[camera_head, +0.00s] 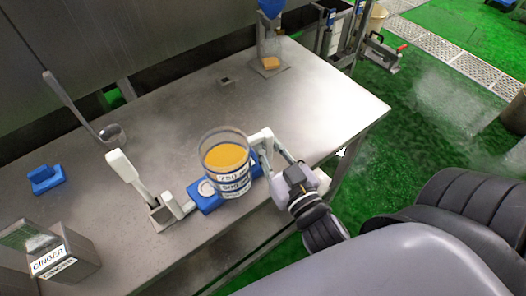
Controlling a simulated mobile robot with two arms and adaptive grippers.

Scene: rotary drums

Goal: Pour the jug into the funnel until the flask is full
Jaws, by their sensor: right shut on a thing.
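The jug (228,171) is a clear cylinder with orange liquid and printed marks, including 750 and 500. It looks upright, over or on a blue base (204,197); I cannot tell whether it touches. My right gripper (263,153) is at the jug's right side and shut on it, with the grip point partly hidden. The blue funnel (270,8) is at the top edge, partly cut off. Below it is the clear flask (270,47), with orange liquid low in it. My left gripper is not in view.
A ladle (112,133) lies at the back left. A white-handled item (127,170) stands left of the jug, near a blue block (45,178). A metal box marked GINGER (72,262) is front left. The table between jug and flask is mostly clear, with a small metal piece (226,82).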

